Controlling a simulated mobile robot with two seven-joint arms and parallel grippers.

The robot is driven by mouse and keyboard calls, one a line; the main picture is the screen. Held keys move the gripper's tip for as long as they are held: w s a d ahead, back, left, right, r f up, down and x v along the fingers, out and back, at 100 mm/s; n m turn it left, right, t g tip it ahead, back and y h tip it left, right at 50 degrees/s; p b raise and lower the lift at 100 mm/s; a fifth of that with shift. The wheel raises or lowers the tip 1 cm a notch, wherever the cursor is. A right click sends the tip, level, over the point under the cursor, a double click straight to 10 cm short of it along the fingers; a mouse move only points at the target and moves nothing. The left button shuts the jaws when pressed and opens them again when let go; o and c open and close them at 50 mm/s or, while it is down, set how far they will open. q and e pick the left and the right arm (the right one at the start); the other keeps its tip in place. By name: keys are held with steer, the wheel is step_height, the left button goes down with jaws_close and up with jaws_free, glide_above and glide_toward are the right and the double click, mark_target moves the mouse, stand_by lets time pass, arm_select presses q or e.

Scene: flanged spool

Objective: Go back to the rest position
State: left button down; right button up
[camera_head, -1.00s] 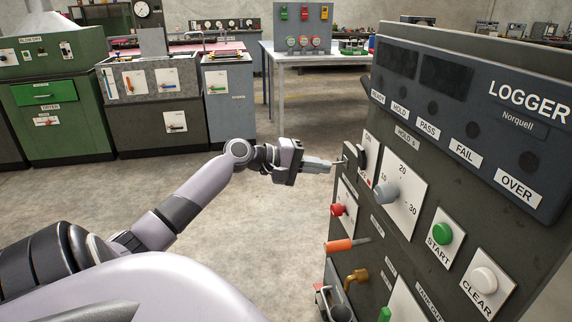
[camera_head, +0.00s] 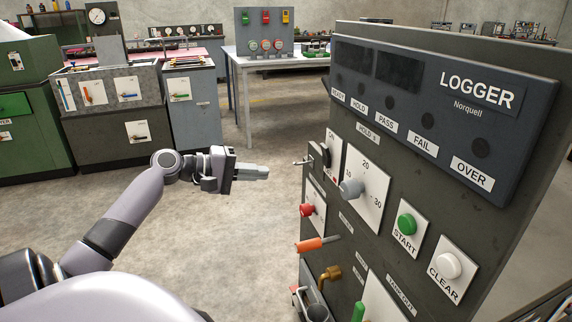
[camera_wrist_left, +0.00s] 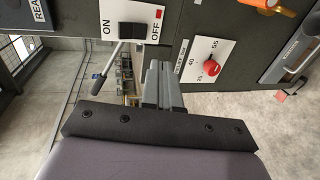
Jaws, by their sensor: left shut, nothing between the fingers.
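My left gripper (camera_head: 268,172) is shut and empty in the head view, held out level in front of the dark grey LOGGER panel (camera_head: 400,170). A gap of bare floor shows between its fingertips and the panel's left edge. In the left wrist view the closed fingers (camera_wrist_left: 160,75) point toward the panel, just below a black ON/OFF switch (camera_wrist_left: 131,31) on a white plate. A metal lever (camera_wrist_left: 108,60) sticks out beside that switch. My right gripper is in neither view.
Grey and green cabinets (camera_head: 112,125) and a white table (camera_head: 285,60) stand behind. Open floor lies between.

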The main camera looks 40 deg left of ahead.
arm_select(q)
steer(key=s+d+f+m+g+y+p, duration=0.1)
steer(key=s+d+f+m, duration=0.15)
steer(key=f, duration=0.45)
steer(key=s+d+f+m+g+y+p, duration=0.1)
steer(key=s+d+f+y, duration=0.1)
steer(key=d+f, duration=0.35)
steer(key=s+d+f+m+g+y+p, duration=0.1)
steer(key=s+d+f+m+g+p, duration=0.1)
steer(key=f, duration=0.7)
steer(key=s+d+f+m+p, duration=0.1)
steer(key=s+d+m, duration=0.3)
steer(key=d, duration=0.5)
steer(key=s+d+f+m+t+y+p, duration=0.1)
steer(key=s+d+m, duration=0.4)
steer(key=d, duration=0.4)
steer(key=shift+s+d, duration=0.25)
steer(key=shift+s, duration=0.3)
